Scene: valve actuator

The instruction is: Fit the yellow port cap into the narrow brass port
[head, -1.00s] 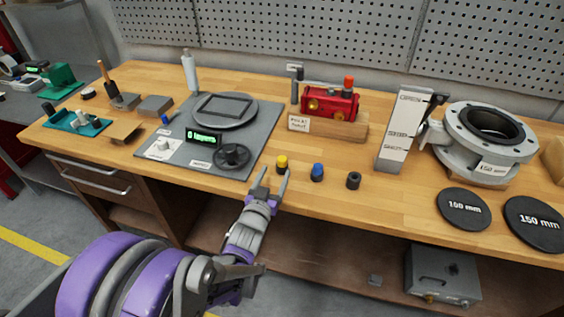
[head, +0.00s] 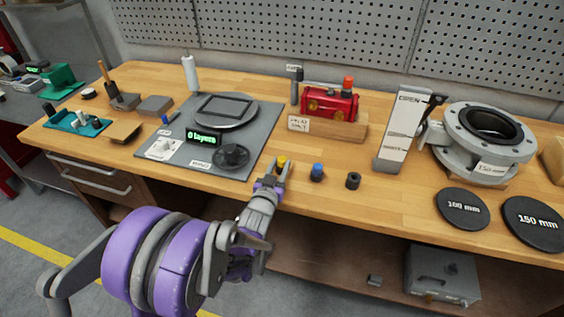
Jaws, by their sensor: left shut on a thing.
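The yellow port cap (head: 281,161) stands near the front edge of the wooden bench. My left gripper (head: 273,173) is shut on it, and the fingers hide its lower part. The red valve actuator (head: 330,104) sits on a wooden block behind and to the right, with brass ports on its front face. One brass port (head: 313,105) shows at its left; which port is the narrow one is too small to tell. My right gripper is not in view.
A blue cap (head: 317,172) and a black cap (head: 353,180) stand to the right of the yellow one. A white label card (head: 299,124) stands before the actuator. A grey panel (head: 262,137) lies left.

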